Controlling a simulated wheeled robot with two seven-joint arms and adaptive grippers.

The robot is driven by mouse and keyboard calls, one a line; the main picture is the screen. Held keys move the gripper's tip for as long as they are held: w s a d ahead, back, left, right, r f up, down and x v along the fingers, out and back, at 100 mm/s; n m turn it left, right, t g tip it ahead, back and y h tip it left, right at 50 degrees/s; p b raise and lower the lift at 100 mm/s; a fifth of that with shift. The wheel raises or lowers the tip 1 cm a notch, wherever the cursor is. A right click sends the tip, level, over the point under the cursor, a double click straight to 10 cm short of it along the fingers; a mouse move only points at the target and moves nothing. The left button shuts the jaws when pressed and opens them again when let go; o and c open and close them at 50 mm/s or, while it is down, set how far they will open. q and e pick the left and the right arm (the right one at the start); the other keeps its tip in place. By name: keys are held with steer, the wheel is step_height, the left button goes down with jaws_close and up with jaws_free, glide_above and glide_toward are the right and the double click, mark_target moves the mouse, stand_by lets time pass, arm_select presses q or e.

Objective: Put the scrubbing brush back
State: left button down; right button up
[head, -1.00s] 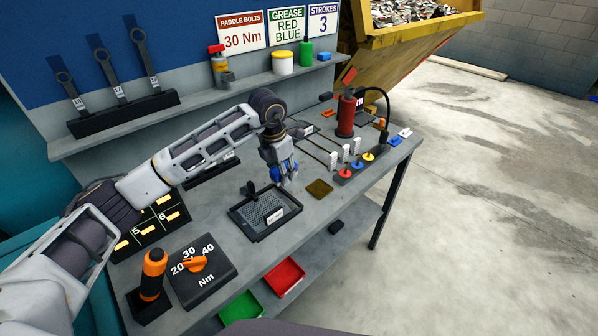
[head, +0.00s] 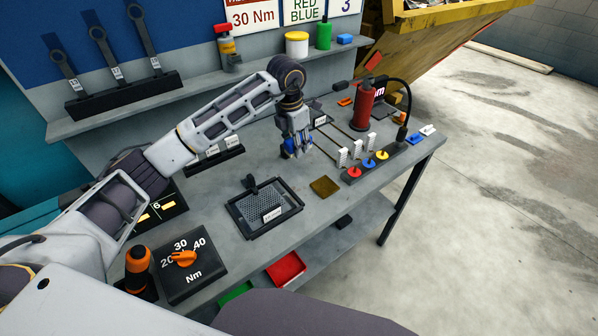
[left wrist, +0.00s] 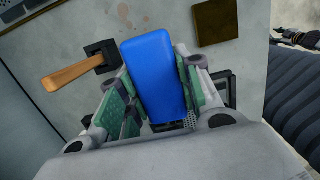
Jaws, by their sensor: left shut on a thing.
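My left gripper (head: 297,152) is shut on a blue block (head: 288,147), which I take to be the scrubbing brush. It is above the bench, behind and right of the black mesh tray (head: 238,221). In the left wrist view the block (left wrist: 154,72) has a smooth, rounded blue face between the green-lined fingers. No bristles show, and its underside is hidden. My right gripper is not in view.
A brown pad (head: 325,186) lies right of the tray. White stacks (head: 356,150), coloured knobs (head: 368,163) and a red cylinder (head: 365,104) stand toward the right. The left wrist view shows a wooden handle (left wrist: 78,74) with a black head.

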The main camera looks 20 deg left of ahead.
arm_select(q)
steer(key=shift+s+a, duration=0.25)
steer(key=shift+a, duration=0.05)
steer(key=shift+w, duration=0.1)
steer(key=p, duration=0.1)
glide_above(296, 174)
step_height(296, 174, down, 5)
steer(key=shift+a+f, duration=0.1)
steer(key=shift+f, duration=0.55)
steer(key=shift+f+p, duration=0.55)
steer(key=shift+f, duration=1.3)
steer(key=shift+f+b, duration=0.3)
steer(key=shift+f, duration=0.05)
